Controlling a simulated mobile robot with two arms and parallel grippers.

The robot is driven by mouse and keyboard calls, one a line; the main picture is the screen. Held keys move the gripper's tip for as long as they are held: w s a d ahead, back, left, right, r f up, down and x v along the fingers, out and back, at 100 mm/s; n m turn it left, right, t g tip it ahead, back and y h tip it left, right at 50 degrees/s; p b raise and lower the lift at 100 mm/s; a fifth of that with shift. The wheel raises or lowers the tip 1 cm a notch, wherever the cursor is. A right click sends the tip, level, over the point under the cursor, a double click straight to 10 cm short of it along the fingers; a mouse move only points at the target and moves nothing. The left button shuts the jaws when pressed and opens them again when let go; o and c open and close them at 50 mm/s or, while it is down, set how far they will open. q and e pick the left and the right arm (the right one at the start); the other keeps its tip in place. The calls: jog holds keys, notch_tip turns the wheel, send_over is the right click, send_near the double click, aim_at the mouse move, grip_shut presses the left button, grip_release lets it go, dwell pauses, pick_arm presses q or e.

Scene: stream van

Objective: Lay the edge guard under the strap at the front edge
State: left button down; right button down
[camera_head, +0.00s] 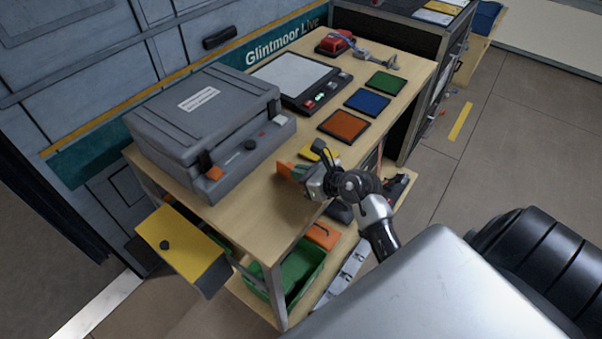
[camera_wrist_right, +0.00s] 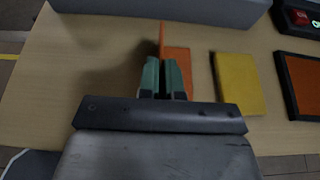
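My right gripper (camera_head: 300,174) is over the table's front part, just right of the grey case (camera_head: 205,120). In the wrist view its green fingers (camera_wrist_right: 165,78) are closed on the upright plate of an orange angled piece, the edge guard (camera_wrist_right: 162,42). The guard's flat part (camera_wrist_right: 177,62) spreads to the right, close to the tabletop; I cannot tell whether it touches. The guard also shows at the fingertips in the head view (camera_head: 285,168). I cannot make out a strap. My left gripper is out of view.
On the table (camera_head: 245,205), a yellow block (camera_wrist_right: 236,84) lies just right of the guard. Orange (camera_head: 343,125), blue (camera_head: 367,102) and green (camera_head: 385,83) pads and a control panel (camera_head: 300,80) lie beyond. A yellow-topped drawer (camera_head: 185,245) juts out at the left end.

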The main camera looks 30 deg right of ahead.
jog(key=shift+f, duration=0.15)
jog(key=c, duration=1.3)
grip_release()
